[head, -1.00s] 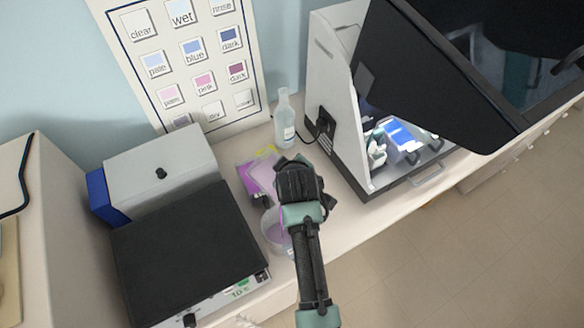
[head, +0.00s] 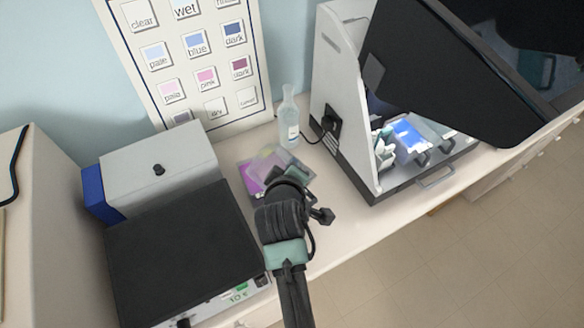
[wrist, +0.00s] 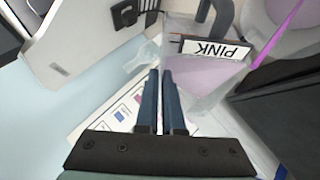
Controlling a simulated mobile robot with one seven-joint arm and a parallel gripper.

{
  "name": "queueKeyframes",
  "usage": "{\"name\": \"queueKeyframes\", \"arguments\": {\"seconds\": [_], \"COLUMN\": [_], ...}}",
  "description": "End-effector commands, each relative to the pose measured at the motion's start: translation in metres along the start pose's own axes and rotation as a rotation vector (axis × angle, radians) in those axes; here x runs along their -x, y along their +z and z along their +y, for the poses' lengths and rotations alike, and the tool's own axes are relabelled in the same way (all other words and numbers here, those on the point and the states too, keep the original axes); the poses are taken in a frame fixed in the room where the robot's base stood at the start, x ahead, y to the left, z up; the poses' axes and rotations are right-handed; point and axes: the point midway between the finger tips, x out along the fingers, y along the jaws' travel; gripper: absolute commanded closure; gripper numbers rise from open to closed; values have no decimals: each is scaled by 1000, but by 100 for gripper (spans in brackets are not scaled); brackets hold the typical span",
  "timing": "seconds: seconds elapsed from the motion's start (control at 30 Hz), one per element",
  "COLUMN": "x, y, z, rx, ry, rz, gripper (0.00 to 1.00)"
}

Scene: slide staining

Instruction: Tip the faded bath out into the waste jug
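The bath labelled PINK (wrist: 215,75) is a clear box with pale pink liquid, a dark clip-like handle and a label that reads upside down in the wrist view. In the head view a clear, pale box (head: 268,160) shows just beyond my gripper (head: 288,190). In the wrist view my two fingers (wrist: 160,75) point toward the bath's near left corner. They are close together with a narrow gap, and I see nothing between them. Whether they touch the bath is unclear.
A black-topped device (head: 185,255) and a grey box (head: 160,165) stand left. A clear bottle (head: 289,118) stands behind the bath. The bench front (head: 345,225) is clear.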

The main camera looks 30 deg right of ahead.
Motion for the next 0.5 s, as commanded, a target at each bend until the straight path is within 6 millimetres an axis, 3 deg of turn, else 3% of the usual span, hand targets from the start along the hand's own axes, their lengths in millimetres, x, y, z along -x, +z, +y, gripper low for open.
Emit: {"name": "queueKeyframes", "arguments": {"seconds": [0.5], "x": [4], "y": [-1], "z": [-4], "rx": [34], "ry": [85], "rz": [27], "gripper": [100]}}
